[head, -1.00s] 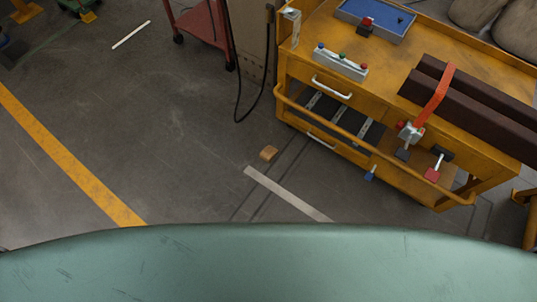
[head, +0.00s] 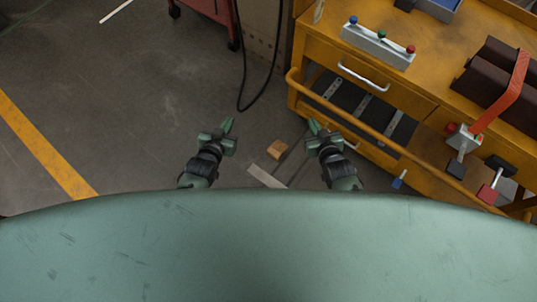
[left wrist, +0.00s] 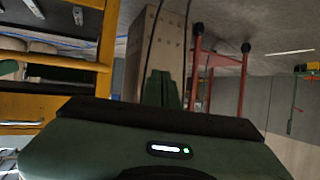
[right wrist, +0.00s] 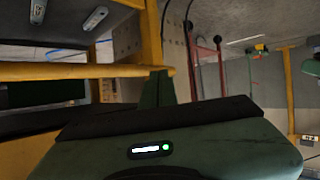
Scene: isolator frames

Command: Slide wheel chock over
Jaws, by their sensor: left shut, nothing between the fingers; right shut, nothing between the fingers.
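The wheel chock appears to be the small orange-brown block (head: 277,149) on the floor in the head view, at the far end of a pale strip (head: 266,177). My left gripper (head: 227,126) is left of the block and my right gripper (head: 314,127) is right of it, both apart from it in the picture. Both grippers are shut and empty. The left wrist view shows the left fingers (left wrist: 162,88) together, and the right wrist view shows the right fingers (right wrist: 157,90) together. The block is not visible in either wrist view.
A yellow cart (head: 310,60) with drawers and a side rail stands to the right, close to my right gripper. It carries dark bars, a red clamp handle (head: 503,92) and a button box (head: 378,46). A red trolley (head: 205,12) is behind. The floor at left is open.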

